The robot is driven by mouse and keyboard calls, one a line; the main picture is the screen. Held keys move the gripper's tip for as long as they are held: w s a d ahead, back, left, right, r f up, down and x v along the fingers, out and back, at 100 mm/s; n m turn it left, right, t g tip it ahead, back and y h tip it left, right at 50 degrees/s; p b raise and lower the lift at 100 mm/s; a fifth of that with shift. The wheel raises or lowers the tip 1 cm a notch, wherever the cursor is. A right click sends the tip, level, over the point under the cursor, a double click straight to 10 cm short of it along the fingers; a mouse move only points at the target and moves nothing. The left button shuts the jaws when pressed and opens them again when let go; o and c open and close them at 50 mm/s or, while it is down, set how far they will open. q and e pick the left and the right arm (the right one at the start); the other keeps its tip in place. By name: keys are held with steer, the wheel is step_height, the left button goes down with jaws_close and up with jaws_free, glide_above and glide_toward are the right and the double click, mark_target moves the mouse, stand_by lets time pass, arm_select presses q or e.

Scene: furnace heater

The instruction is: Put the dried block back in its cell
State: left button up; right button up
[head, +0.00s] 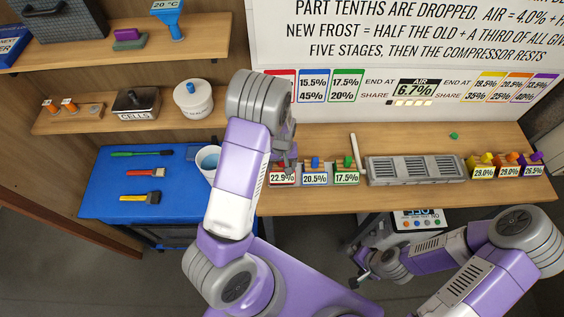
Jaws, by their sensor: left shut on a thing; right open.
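My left gripper (285,163) is shut at the red cell (283,178), marked 22.9%. What it holds is mostly hidden by its fingers and my arm, so I cannot tell whether it is seated in the cell. The blue cell (315,179), marked 20.5%, and the green cell (346,178), marked 17.5%, stand to the right with coloured tops. Yellow (484,172), orange (508,171) and purple (533,170) cells stand at the counter's right end. My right gripper (362,268) is open and empty, low in front of the counter.
A grey vented unit (416,170) and an upright pale stick (355,151) stand on the wooden counter (400,140). A small green piece (454,135) lies behind. A blue table (112,180) holds brushes and a cup (207,160). Shelves hold a CELLS box (136,104).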

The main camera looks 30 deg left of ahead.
arm_select(q)
steer(key=shift+f, duration=0.55)
steer(key=shift+f+b, duration=0.25)
steer(key=shift+b, duration=0.2)
steer(key=o, duration=1.3)
steer(key=shift+r+p, duration=0.35)
steer(key=shift+r, duration=3.4)
